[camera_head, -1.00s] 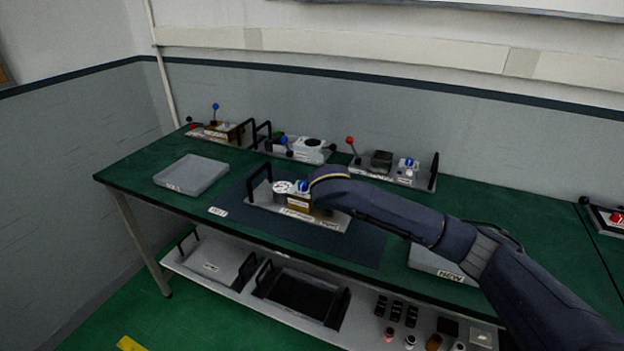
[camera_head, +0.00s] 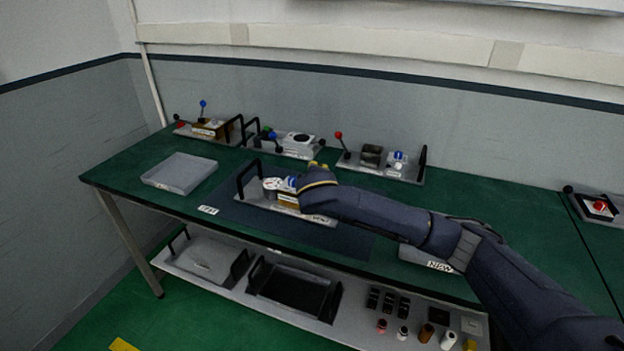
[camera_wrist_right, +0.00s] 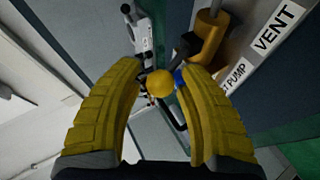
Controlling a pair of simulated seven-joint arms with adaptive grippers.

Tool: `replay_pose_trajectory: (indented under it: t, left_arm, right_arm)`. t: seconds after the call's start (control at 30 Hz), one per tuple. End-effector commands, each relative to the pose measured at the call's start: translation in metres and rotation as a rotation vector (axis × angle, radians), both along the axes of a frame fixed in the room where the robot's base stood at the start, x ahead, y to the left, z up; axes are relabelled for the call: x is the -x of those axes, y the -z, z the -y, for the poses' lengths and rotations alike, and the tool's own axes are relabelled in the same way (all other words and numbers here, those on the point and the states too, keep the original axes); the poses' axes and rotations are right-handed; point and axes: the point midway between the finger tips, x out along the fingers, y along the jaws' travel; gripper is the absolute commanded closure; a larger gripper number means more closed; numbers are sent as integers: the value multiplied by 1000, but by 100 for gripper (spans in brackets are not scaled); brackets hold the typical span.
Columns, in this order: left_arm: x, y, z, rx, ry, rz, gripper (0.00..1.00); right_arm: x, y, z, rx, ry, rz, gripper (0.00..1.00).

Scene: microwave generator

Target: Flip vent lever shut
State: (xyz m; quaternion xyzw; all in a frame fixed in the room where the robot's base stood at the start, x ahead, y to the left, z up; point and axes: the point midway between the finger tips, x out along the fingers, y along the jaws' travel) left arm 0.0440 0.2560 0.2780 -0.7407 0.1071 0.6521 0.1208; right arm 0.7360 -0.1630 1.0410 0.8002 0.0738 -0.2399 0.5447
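The vent unit is a metal plate (camera_head: 262,198) with a black handle, a round gauge (camera_head: 271,184) and a brass block, on the dark mat. In the right wrist view its VENT label (camera_wrist_right: 273,27) and brass-coloured part (camera_wrist_right: 208,38) lie at the upper right. A yellow ball knob (camera_wrist_right: 160,83) shows between the yellow fingertips of my right gripper (camera_wrist_right: 162,79). The fingers are apart around it, with a small gap; contact is unclear. In the head view this gripper (camera_head: 318,166) is over the unit's right end and hides the lever. My left gripper is out of view.
A grey tray (camera_head: 180,171) stands left on the green bench. Several lever units, including one with a red knob (camera_head: 339,135), line the back. A NEW-labelled tray (camera_head: 425,258) is partly behind my right arm. A shelf (camera_head: 210,280) lies below.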

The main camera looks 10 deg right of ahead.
Motion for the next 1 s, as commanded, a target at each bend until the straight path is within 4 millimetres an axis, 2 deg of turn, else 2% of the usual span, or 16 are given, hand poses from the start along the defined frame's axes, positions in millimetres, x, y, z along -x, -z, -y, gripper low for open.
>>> replay_pose_trajectory:
  t: [0.1, 0.47, 1.0]
  left_arm:
    - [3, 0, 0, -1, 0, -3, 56]
    - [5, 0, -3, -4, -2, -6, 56]
    - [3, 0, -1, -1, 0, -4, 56]
  right_arm:
    - [0, 0, 0, 0, 0, -1, 50]
    - [6, -2, -2, -3, -2, -2, 50]
    - [78, -40, -15, -4, -4, -2, 50]
